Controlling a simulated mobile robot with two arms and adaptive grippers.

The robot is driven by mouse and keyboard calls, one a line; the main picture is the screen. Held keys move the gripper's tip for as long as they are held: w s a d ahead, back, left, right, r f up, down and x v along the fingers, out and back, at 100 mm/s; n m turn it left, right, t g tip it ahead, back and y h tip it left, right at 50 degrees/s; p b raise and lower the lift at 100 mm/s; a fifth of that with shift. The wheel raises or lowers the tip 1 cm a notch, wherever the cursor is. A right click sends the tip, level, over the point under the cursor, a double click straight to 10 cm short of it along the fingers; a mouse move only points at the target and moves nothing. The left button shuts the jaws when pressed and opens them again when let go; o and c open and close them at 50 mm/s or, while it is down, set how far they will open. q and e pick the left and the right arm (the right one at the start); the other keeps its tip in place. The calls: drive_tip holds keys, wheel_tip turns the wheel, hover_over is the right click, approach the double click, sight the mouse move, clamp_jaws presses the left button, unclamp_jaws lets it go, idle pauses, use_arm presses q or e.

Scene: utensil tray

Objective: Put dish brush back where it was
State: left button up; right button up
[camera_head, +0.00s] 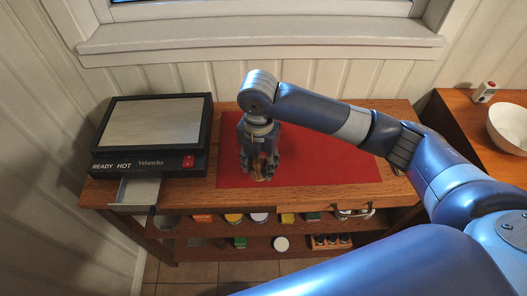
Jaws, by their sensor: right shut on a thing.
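My right gripper (261,174) points down over the left part of a red mat (318,150) on the wooden counter. It is shut on a small tan-brown thing (262,170), likely the dish brush, of which only a little shows between the fingers. The rest of it is hidden by the gripper, so I cannot tell whether it touches the mat. My left gripper is not in view.
A black-framed warming appliance (150,130) stands at the left, with a grey drawer (137,192) pulled out below it. Shelves with jars and boxes are under the counter. A white bowl (510,127) sits on a second table at the right. The mat's right part looks clear.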

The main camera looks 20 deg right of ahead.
drive_tip(key=w, duration=0.1)
drive_tip(key=w+d, duration=0.1)
drive_tip(key=w, duration=0.1)
drive_tip(key=w+d, duration=0.1)
drive_tip(key=shift+w+f+p, duration=0.15)
drive_tip(key=shift+w+p, duration=0.1)
drive_tip(key=shift+p, duration=0.15)
drive_tip(key=shift+w+d+f, duration=0.2)
drive_tip(key=shift+w, duration=0.2)
wheel_tip(320, 180, down, 3)
drive_tip(key=shift+r+p, duration=0.1)
drive_tip(key=shift+p, duration=0.6)
drive_tip(key=shift+f, duration=0.3)
drive_tip(key=shift+f, duration=0.2)
drive_tip(key=o, duration=1)
drive_tip(key=shift+r, duration=0.1)
